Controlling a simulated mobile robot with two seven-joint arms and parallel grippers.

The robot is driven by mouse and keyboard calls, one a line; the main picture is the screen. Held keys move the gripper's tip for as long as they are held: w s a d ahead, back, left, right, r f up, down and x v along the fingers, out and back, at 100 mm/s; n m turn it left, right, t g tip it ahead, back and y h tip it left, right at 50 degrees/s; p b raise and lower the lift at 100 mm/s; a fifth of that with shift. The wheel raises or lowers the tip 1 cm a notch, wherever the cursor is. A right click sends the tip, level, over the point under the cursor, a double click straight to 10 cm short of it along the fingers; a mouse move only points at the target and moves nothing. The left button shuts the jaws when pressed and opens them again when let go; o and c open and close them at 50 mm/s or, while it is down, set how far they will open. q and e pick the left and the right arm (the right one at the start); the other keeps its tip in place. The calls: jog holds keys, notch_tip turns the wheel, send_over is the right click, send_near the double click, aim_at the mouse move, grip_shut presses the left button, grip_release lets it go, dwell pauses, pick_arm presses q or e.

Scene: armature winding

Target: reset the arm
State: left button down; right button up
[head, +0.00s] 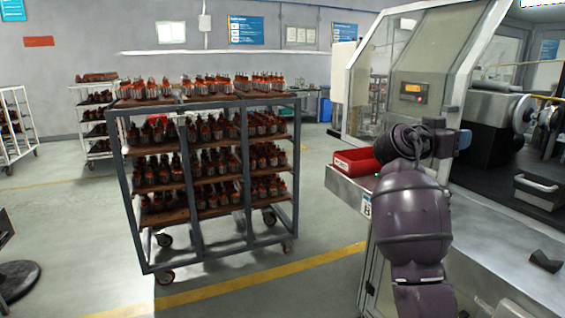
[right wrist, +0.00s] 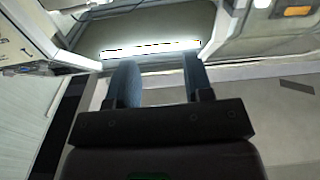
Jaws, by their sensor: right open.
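My right arm, dark purple, rises at the right of the head view in front of the machine (head: 430,60). In the right wrist view my right gripper (right wrist: 158,68) is open, with its two dark fingers apart and nothing between them. A pale surface with a bright strip lies beyond the fingertips. In the head view the arm bends beside the red bin, and its far end points right. The gripper fingers are hard to make out there. My left gripper is not in view.
A red bin (head: 355,161) sits on the machine's side ledge (head: 345,188), close to my arm. A wheeled rack (head: 193,180) holds several rows of copper-wound armatures at the centre left. More racks stand behind it. The floor (head: 70,235) between them is clear.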

jog(key=w+a+r+n+t+y, duration=0.1)
jog(key=w+a+n+t+y, duration=0.4)
jog(key=a+n+t, duration=0.4)
jog(key=s+a+f+n+t+y, duration=0.1)
jog(key=s+f+n+y, duration=0.15)
jog(key=f, duration=0.45)
jog(key=s+a+f+n+t+y+p, duration=0.1)
jog(key=s+f+n+y, duration=0.1)
jog(key=s+f+y, duration=0.3)
jog(key=s+a+f+n+t+y, duration=0.1)
jog(key=f+n+y, duration=0.15)
jog(key=f, duration=0.55)
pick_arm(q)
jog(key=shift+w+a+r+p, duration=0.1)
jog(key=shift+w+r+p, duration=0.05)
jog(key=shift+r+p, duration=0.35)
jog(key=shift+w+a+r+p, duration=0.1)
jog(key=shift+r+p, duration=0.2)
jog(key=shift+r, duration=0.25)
pick_arm(e)
jog(key=s+d+f+m+g, duration=0.1)
jog(key=s+f+g, duration=0.3)
jog(key=s+f, duration=1.1)
jog(key=s+d+f+m+g+y, duration=0.1)
jog(key=s+f+g, duration=0.3)
jog(key=s+f, duration=1.2)
jog(key=s+d, duration=0.1)
jog(key=s, duration=0.6)
jog(key=shift+y, duration=0.3)
